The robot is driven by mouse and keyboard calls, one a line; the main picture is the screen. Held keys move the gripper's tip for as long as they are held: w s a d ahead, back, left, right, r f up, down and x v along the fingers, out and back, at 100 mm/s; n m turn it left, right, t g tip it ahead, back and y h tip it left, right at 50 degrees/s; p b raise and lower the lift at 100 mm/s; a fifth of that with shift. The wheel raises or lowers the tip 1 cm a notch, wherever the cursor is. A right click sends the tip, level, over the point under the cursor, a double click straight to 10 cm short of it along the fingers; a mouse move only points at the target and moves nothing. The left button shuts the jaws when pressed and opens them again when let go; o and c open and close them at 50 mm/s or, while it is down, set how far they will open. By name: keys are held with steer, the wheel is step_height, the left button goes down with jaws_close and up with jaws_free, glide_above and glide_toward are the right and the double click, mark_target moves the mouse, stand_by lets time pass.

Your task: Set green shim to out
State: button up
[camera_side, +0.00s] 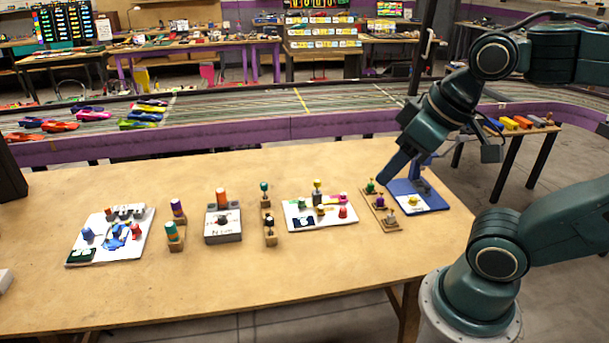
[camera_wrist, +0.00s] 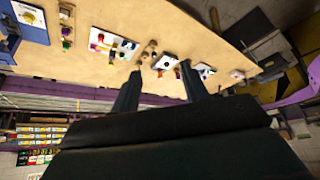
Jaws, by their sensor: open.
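Several small green pieces show, and I cannot tell which is the shim. A green-topped piece (camera_side: 370,186) stands on a wooden strip (camera_side: 381,209) at the right of the table. A dark green knob (camera_side: 264,187) tops a post on a narrow wooden holder (camera_side: 268,218) near the middle. No mark reading "out" is legible. My gripper (camera_side: 388,179) hangs over the right part of the table, near the green-topped piece; the gap between them is hard to judge. In the wrist view, the fingers of my gripper (camera_wrist: 158,78) are spread apart with nothing between them.
A blue board (camera_side: 432,203) with an upright blue part stands right of the strip. White boards with coloured knobs (camera_side: 330,222) (camera_side: 80,247), a grey block (camera_side: 222,232) and a wooden peg holder (camera_side: 174,240) stand leftward. The table's front is clear. A purple-sided car track (camera_side: 250,140) runs behind.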

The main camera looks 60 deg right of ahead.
steer(key=shift+c, duration=0.6)
steer(key=w+d+g, duration=0.2)
steer(key=w+d, duration=0.2)
steer(key=w, duration=0.7)
steer(key=w+d+g, duration=0.1)
steer(key=w+d, duration=0.4)
steer(key=w, duration=0.6)
steer(key=w+d+f+g, duration=0.1)
steer(key=w+d+f, duration=0.5)
steer(key=f, duration=0.4)
steer(key=w+d+f+g, duration=0.1)
steer(key=w+d+f, duration=0.5)
steer(key=f, duration=0.5)
steer(key=d, duration=0.2)
steer(key=shift+d+g, duration=0.3)
steer(key=shift+d, duration=0.05)
steer(key=shift+f, duration=0.2)
